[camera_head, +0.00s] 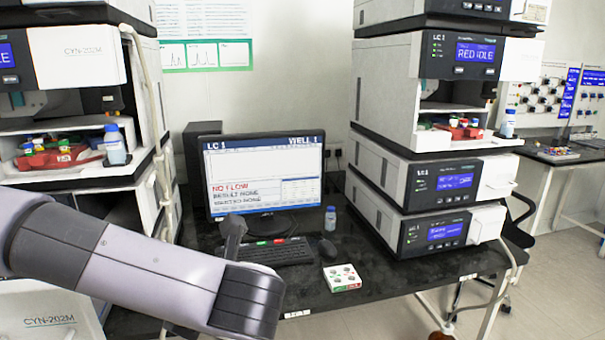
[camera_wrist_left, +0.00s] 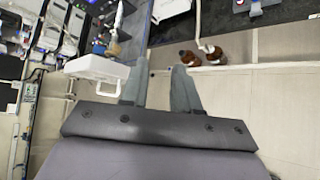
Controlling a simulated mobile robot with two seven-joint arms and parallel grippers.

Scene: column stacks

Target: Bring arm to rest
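My left arm (camera_head: 150,265) comes in from the left in the head view and reaches across the front of the dark bench, in front of the left instrument stack. Its far end is a dark grey joint (camera_head: 247,298) near the keyboard. In the left wrist view my left gripper (camera_wrist_left: 160,78) has its two grey fingers apart, with nothing between them but bench edge and floor. My right arm and right gripper are in neither view.
LC1 stack (camera_head: 385,90) rises at right. Brown bottles (camera_wrist_left: 215,56) stand on the floor in the wrist view.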

